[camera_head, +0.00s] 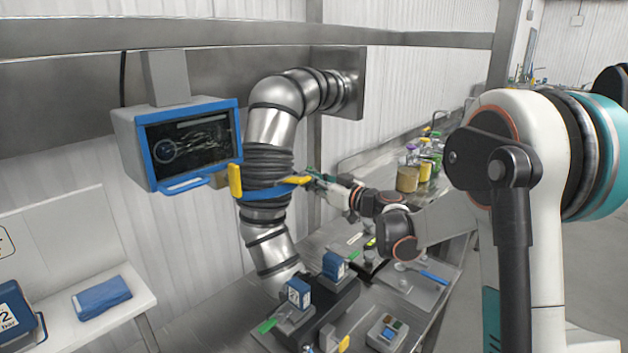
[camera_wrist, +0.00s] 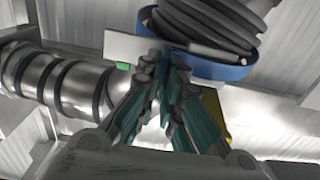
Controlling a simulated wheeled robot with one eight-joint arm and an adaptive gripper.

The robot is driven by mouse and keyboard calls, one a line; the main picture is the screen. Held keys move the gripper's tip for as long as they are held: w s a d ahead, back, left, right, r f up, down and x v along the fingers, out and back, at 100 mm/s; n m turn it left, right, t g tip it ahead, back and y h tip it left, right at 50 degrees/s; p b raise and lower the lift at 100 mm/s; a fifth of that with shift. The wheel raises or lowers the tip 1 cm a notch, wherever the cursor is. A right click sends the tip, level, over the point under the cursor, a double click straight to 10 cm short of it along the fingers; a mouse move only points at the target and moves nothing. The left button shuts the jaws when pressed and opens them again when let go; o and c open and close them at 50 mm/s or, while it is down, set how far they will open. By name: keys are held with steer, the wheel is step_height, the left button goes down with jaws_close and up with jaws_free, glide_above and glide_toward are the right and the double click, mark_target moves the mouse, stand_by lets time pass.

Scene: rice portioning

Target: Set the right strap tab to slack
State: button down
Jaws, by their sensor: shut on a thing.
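A blue strap (camera_head: 262,193) runs around the dark ribbed sleeve of the steel duct; it also shows in the wrist view (camera_wrist: 225,70). A yellow tab (camera_head: 235,180) stands at its left end. The right strap tab (camera_head: 293,180), also yellow, lies sideways at its right end. My gripper (camera_head: 313,180) is at the outer end of the right tab and shut on it. In the wrist view my gripper's fingers (camera_wrist: 166,68) come together just below the strap and hide the grip itself. A yellow piece (camera_wrist: 213,108) shows behind the right finger.
A blue-framed monitor (camera_head: 190,143) hangs left of the duct (camera_head: 272,125). Below is a metal bench with two blue blocks (camera_head: 335,265) on dark fixtures. Jars (camera_head: 407,178) stand on the counter behind my arm. A white plate (camera_wrist: 130,46) shows beside the fingers in the wrist view.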

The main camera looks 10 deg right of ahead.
steer(key=c, duration=1.8)
jaws_free()
steer(key=shift+d, duration=0.1)
steer(key=shift+o, duration=0.2)
steer(key=v, duration=1.2)
